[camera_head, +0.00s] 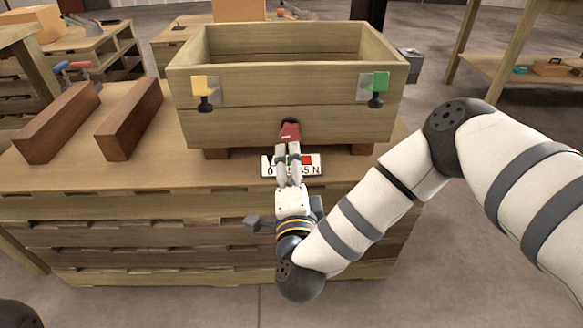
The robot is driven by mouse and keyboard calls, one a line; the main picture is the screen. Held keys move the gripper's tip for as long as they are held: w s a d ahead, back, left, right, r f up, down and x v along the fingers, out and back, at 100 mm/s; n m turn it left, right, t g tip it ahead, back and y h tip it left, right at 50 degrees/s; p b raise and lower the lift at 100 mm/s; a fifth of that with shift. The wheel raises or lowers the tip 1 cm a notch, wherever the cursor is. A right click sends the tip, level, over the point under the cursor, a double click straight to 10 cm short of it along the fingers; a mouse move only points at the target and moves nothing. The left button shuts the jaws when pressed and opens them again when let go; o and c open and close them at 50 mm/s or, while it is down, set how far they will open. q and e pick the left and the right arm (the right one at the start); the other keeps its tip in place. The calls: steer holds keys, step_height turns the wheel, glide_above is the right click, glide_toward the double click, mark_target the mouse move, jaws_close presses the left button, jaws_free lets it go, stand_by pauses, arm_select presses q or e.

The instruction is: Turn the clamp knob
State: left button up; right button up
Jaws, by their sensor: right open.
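A red clamp part (290,131) sits low on the middle of the front wall of a wooden box (230,132). My right gripper (288,151) is open, with its fingertips at the lower end of the red part. I cannot tell whether they touch it. The fingers cover part of a display (313,168) with digits and an "N". A yellow piece with a black knob (205,103) is on the front wall's left, and a green piece with a black knob (376,101) is on its right. My left gripper is out of view.
The box stands on feet on a wooden workbench (200,180). Two brown wooden blocks (58,124) (128,120) lie left of it. The bench's front edge is below my right gripper. Other benches and shelves stand behind.

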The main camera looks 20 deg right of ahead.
mark_target(291, 138)
stand_by(0.5)
steer(key=w+d+n+b, duration=0.1)
steer(key=w+n, duration=0.2)
steer(key=n, duration=0.1)
steer(key=w+d+n, duration=0.1)
steer(key=w+n, duration=0.3)
steer(key=n, duration=0.1)
steer(key=w+d+n+b, duration=0.1)
steer(key=w+n, duration=0.3)
steer(key=n, duration=0.1)
steer(key=shift+w+d+f+b, duration=0.2)
steer(key=shift+w+d+b, duration=0.05)
steer(key=shift+d+b, duration=0.1)
steer(key=c, duration=1.2)
